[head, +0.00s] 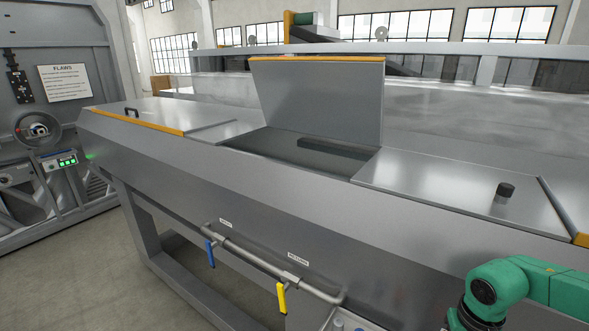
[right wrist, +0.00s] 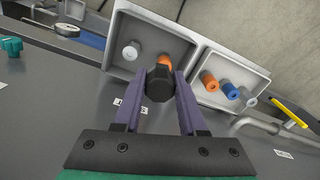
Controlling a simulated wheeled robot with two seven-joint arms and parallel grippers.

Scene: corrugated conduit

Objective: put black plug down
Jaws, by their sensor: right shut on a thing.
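In the right wrist view, my right gripper (right wrist: 161,80) is shut on the black plug (right wrist: 158,88), a dark faceted piece held between the two purple fingertips. The plug is over the near side of the left grey tray (right wrist: 120,70). I cannot tell whether it touches the tray. An orange plug (right wrist: 165,60) shows partly behind it, and a white plug (right wrist: 131,51) lies in the same tray. In the head view only my green right arm shows at the lower right; its gripper is out of frame. My left gripper is not seen.
The right grey tray (right wrist: 263,77) holds an orange plug (right wrist: 209,81), a blue plug (right wrist: 229,90) and a pale plug (right wrist: 247,97). The metal trough (head: 150,140) has an open lid (head: 315,95) and a dark knob (head: 506,190). A pipe (head: 255,258) with blue and yellow valve handles runs along its front.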

